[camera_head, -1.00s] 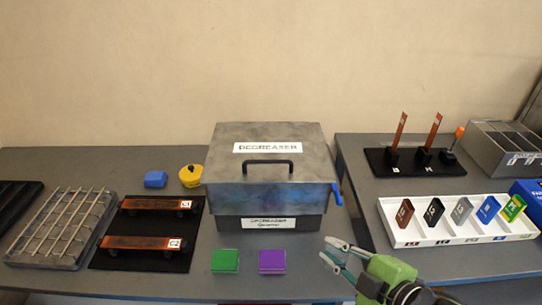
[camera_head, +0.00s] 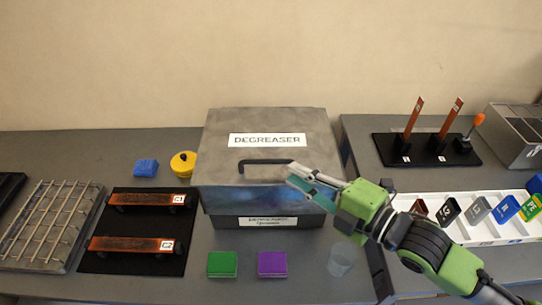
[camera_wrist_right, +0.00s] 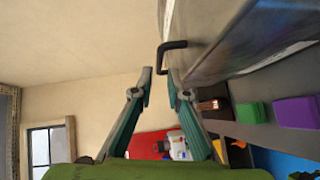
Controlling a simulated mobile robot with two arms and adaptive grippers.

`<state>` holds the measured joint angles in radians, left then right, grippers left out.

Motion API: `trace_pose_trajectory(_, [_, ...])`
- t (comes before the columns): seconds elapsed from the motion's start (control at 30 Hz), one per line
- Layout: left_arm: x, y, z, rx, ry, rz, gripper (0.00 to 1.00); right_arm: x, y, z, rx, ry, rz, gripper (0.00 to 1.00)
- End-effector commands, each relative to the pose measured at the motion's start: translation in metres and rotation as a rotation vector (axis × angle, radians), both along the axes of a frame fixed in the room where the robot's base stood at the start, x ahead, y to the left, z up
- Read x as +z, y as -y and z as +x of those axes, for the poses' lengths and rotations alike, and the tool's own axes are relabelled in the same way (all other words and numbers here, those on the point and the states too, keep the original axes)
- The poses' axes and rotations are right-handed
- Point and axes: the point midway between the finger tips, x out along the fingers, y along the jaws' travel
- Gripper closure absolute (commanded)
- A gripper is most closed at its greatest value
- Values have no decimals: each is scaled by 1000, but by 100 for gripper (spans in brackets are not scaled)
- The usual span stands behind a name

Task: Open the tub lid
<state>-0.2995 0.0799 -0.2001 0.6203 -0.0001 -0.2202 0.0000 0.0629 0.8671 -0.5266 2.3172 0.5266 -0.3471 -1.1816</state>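The tub is a grey metal box labelled DEGREASER. Its lid (camera_head: 225,165) is closed and carries a black bar handle (camera_head: 250,163) on top. My right gripper (camera_head: 291,175) is at the right end of this handle, which it partly hides. In the right wrist view, the fingers of the right gripper (camera_wrist_right: 160,76) are apart with nothing between them. The black handle (camera_wrist_right: 170,46) lies just beyond the fingertips there. I cannot tell whether they touch it. My left gripper is not in view.
Green (camera_head: 222,264) and purple (camera_head: 272,264) blocks and a clear cup (camera_head: 341,259) are in front of the tub. A blue block (camera_head: 146,167) and yellow pot (camera_head: 183,164) stand left. A white tray (camera_head: 472,237) is right, below my arm.

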Motion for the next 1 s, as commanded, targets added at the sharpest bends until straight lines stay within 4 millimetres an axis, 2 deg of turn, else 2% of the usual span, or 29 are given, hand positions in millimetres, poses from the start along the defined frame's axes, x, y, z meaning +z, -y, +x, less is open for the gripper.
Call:
trace_pose_trajectory(0.2, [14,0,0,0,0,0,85,-2,-28,27,-1,-1,5,85])
trace_pose_trajectory(0.4, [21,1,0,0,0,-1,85,-7,-48,47,-1,-1,3,85])
trace_pose_trajectory(0.6, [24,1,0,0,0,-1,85,-11,-58,56,0,-1,-1,85])
trace_pose_trajectory(0.9, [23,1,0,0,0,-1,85,-12,-59,57,0,-1,-1,85])
trace_pose_trajectory(0.97, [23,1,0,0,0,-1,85,-12,-59,57,0,-1,-1,100])
trace_pose_trajectory(1.0, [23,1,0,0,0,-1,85,-12,-59,57,0,-1,0,100])
